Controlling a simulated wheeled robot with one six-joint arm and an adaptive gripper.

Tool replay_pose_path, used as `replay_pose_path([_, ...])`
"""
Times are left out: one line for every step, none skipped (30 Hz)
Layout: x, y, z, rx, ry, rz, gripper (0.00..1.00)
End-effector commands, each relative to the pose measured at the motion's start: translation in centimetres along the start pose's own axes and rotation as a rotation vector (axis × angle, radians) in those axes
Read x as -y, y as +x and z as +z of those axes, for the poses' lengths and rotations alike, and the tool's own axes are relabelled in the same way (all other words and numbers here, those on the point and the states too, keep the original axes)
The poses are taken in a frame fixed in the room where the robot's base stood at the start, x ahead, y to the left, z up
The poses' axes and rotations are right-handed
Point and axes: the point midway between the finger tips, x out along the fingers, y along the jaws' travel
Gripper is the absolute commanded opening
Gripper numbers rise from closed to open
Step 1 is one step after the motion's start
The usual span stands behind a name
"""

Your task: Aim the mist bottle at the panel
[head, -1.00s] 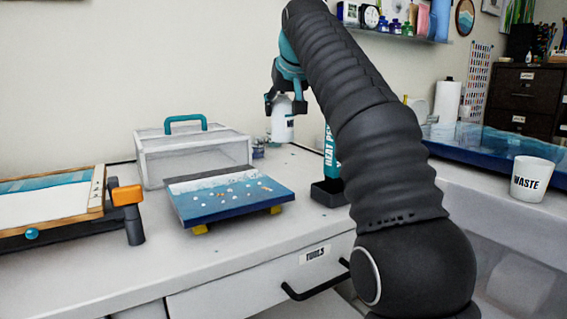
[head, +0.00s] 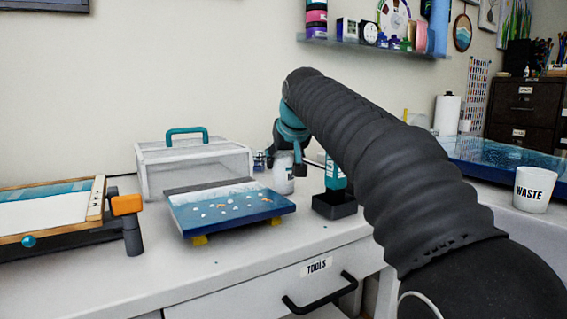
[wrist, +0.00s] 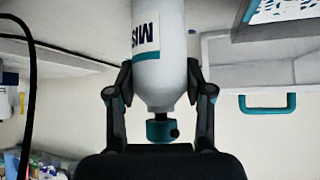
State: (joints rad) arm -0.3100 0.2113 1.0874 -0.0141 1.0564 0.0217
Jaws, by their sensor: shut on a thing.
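The mist bottle (head: 283,174) is white, and its label, partly cut off, reads "MIS" in the wrist view. In the wrist view the bottle (wrist: 160,75) has a teal cap and sits between the fingers of my gripper (wrist: 160,95), which is shut on it. In the head view my gripper (head: 280,150) holds the bottle just right of and behind the panel. The panel (head: 228,208) is a blue and white seascape with small pale and orange dots, lying on yellow supports on the bench. The bottle's underside against the bench is hard to judge.
A clear cover box with a teal handle (head: 187,135) stands behind the panel. A teal heat tool (head: 335,175) stands in a black holder (head: 335,206) to the bottle's right. A framed tray (head: 55,210) is at left, a WASTE cup (head: 534,190) at right.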

Motion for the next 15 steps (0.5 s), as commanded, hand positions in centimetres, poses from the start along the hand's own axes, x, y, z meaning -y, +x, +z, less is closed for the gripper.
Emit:
replay_pose_path([0.00, -0.08, -0.04, -0.002, 0.000, 0.000, 0.06])
replay_pose_path([0.00, -0.09, -0.06, -0.002, 0.000, 0.000, 0.06])
replay_pose_path([0.00, -0.10, -0.08, -0.002, 0.000, 0.000, 0.06])
replay_pose_path([0.00, -0.10, -0.08, -0.002, 0.000, 0.000, 0.06])
replay_pose_path([0.00, -0.10, -0.08, -0.002, 0.000, 0.000, 0.06])
replay_pose_path([0.00, -0.10, -0.08, -0.002, 0.000, 0.000, 0.06])
replay_pose_path([0.00, -0.07, -0.05, -0.002, 0.000, 0.000, 0.06])
replay_pose_path([0.00, -0.01, 0.00, -0.002, 0.000, 0.000, 0.06])
replay_pose_path([0.00, 0.08, 0.10, -0.002, 0.000, 0.000, 0.06])
replay_pose_path([0.00, 0.15, 0.17, -0.001, 0.000, 0.000, 0.06])
replay_pose_path([0.00, 0.19, 0.20, 0.000, 0.000, 0.000, 0.54])
replay_pose_path([0.00, 0.14, 0.15, 0.000, 0.000, 0.000, 0.64])
replay_pose_path([0.00, 0.14, 0.14, 0.000, 0.000, 0.000, 0.72])
replay_pose_path([0.00, 0.14, 0.14, 0.000, 0.000, 0.000, 0.77])
replay_pose_path([0.00, 0.14, 0.14, 0.000, 0.000, 0.000, 0.77])
